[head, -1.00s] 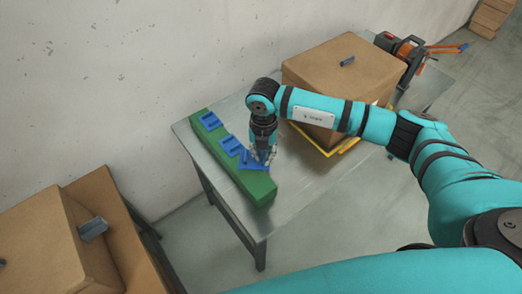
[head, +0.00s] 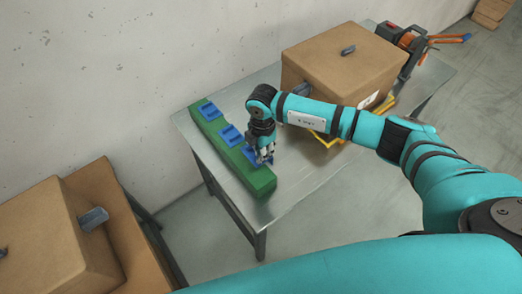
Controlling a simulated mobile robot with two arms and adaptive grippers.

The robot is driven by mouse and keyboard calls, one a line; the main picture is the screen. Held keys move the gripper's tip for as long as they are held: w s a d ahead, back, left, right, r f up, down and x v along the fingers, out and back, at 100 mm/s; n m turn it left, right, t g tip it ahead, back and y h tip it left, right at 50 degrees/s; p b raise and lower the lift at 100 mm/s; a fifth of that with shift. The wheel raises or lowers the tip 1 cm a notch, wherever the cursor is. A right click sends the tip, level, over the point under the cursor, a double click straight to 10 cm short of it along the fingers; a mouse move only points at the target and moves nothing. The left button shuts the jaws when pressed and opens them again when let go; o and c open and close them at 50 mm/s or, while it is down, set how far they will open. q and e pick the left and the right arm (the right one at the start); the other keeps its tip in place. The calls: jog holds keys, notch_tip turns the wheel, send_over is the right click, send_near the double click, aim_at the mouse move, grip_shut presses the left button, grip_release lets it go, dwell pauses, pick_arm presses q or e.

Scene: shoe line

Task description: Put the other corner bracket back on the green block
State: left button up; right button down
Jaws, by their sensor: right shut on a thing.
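The long green block (head: 258,178) lies along the left side of the metal table. Two blue brackets sit on it, one near its far end (head: 209,110) and one near its middle (head: 230,135). A third blue bracket (head: 251,157) is at the fingers of my right gripper (head: 265,158), over the nearer half of the block. The gripper points down, is shut on this bracket and partly hides it. I cannot tell whether the bracket is fully seated on the block. My left gripper is not in view.
A cardboard box (head: 335,72) stands on the table (head: 300,190) beyond my right arm, over something yellow. An orange and black tool (head: 410,42) lies at the table's far right. Another cardboard box (head: 45,225) is at lower left. The table's near right part is clear.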

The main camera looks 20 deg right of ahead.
aim_at(261, 169)
notch_tip(261, 169, down, 5)
jog(key=b, duration=0.3)
jog(key=shift+f, duration=0.15)
jog(key=shift+f+b, duration=0.25)
jog(key=shift+b, duration=0.15)
jog(key=shift+f, duration=0.35)
dwell(1.2)
jog(key=c, duration=1)
grip_release()
jog(key=shift+o, duration=0.2)
jog(key=shift+r+p, duration=2.75)
jog(key=shift+r, duration=0.8)
